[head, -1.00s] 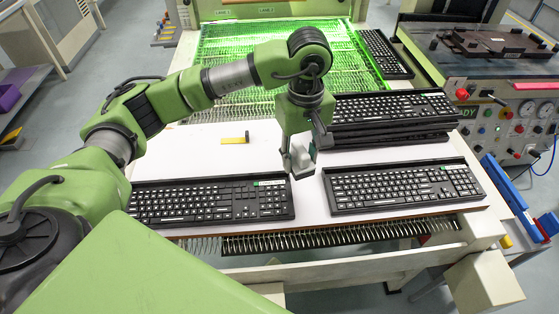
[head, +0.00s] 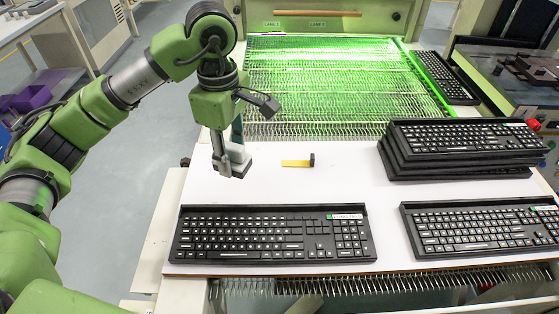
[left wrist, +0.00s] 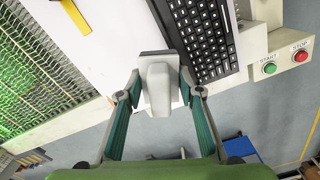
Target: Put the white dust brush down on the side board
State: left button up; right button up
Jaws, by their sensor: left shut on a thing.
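My left gripper (head: 230,165) is shut on the white dust brush (left wrist: 158,88), with one finger on each side of it in the left wrist view. The gripper hangs pointing down over the left part of the white board (head: 350,190), behind the front left keyboard (head: 272,240). I cannot tell whether the brush touches the board. My right gripper is not in view.
A keyboard stack (head: 462,150) and another keyboard (head: 485,232) are at right. A green-lit mesh conveyor (head: 330,80) lies behind. The board's middle is bare.

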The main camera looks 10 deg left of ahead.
pick_arm(q)
jog(key=shift+w+a+f, duration=0.1)
jog(key=shift+w+a, duration=0.05)
jog(key=shift+w, duration=0.1)
jog(key=w+a+f, duration=0.2)
jog(key=w, duration=0.1)
jog(key=w+a+f+p, duration=0.1)
jog(key=w+a+f, duration=0.1)
jog(key=w+f, duration=0.1)
jog(key=w+a+f, duration=0.3)
jog(key=w, duration=0.1)
jog(key=shift+w+f, duration=0.1)
jog(key=shift+f, duration=0.1)
jog(key=shift+w+a+f+p, duration=0.2)
jog(key=shift+w+f, duration=0.05)
jog(key=shift+f, duration=0.15)
jog(key=shift+w+a+f+p, duration=0.15)
jog(key=shift+w+a+f, duration=0.05)
jog(key=shift+f, duration=0.2)
notch_tip(320, 180, down, 2)
jog(key=shift+s+f+p, duration=0.1)
jog(key=shift+f+p, duration=0.05)
jog(key=shift+p, duration=0.4)
jog(key=shift+f, duration=0.25)
jog(key=shift+f, duration=0.1)
